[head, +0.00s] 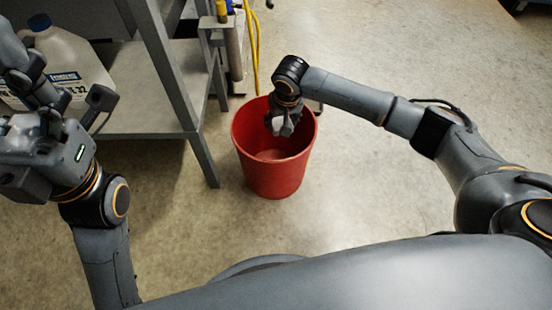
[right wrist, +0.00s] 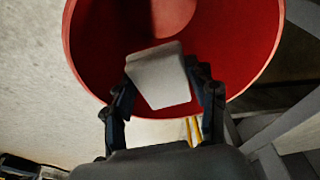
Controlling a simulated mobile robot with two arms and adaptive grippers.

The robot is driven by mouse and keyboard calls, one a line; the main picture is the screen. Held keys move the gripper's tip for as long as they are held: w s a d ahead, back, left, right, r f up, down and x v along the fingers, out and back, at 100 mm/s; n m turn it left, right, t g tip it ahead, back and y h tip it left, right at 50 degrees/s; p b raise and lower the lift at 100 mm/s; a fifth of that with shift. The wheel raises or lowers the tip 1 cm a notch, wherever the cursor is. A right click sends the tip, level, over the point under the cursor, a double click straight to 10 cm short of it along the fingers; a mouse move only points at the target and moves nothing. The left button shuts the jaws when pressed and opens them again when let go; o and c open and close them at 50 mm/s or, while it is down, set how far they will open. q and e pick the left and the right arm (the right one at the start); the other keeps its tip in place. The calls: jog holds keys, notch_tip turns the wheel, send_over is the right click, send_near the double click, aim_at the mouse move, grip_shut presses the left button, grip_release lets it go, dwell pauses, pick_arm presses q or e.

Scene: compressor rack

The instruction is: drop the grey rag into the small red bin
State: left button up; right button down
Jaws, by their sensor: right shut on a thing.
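The small red bin (head: 272,180) stands on the floor in the middle of the head view, and its inside (right wrist: 240,40) fills the upper part of the right wrist view. My right gripper (head: 283,127) is over the bin's mouth, pointing down. It is shut on the grey rag (right wrist: 160,77), a pale, flat piece held between the two fingers. The rag shows against the bin's red inside, with its lower end free. My left gripper (head: 75,98) is at the left of the head view, away from the bin, with its fingers apart and nothing between them.
A grey metal rack (head: 150,90) stands left of the bin, its leg close to the rim. A jug with a blue cap (head: 65,60) sits on its shelf. A yellow hose (head: 253,50) hangs behind the bin. The floor in front of and right of the bin is clear.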

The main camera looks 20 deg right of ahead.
jog(key=shift+c, duration=1.7)
grip_release()
jog(key=v, duration=1.2)
